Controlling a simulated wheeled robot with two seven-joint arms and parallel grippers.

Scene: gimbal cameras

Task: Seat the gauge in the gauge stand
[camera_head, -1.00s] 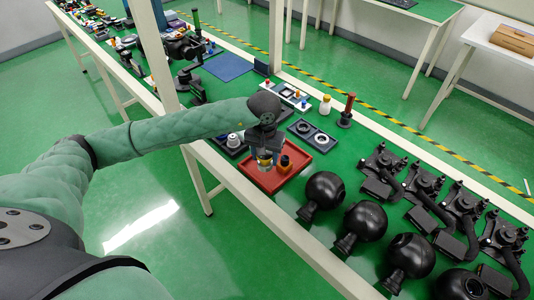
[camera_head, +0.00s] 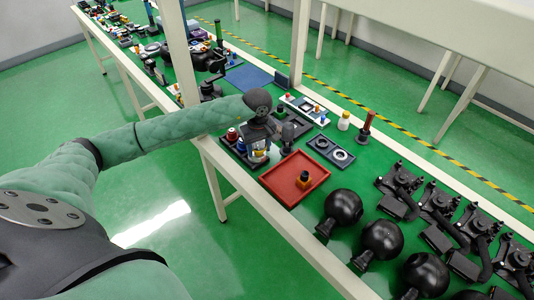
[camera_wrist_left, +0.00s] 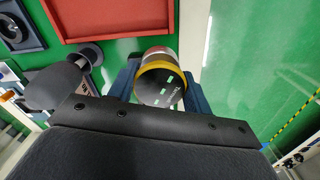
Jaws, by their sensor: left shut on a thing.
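My left gripper (camera_head: 259,155) is shut on the gauge, a short cylinder with a yellow band and a dark face. The gauge (camera_wrist_left: 160,82) shows between the fingers in the left wrist view. In the head view the hand is left of the red tray, at the dark holder. A dark upright piece with a rounded top (camera_head: 287,136) stands just right of the hand; it may be the gauge stand, but I cannot tell. The wrist view shows a dark round piece (camera_wrist_left: 55,88) left of the gauge, apart from it. My right gripper is not in view.
A dark holder with a red-topped piece (camera_head: 232,134) is left of the hand. A dark plate with rings (camera_head: 331,150) lies behind the tray. Black spheres (camera_head: 343,207) stand at the front right.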

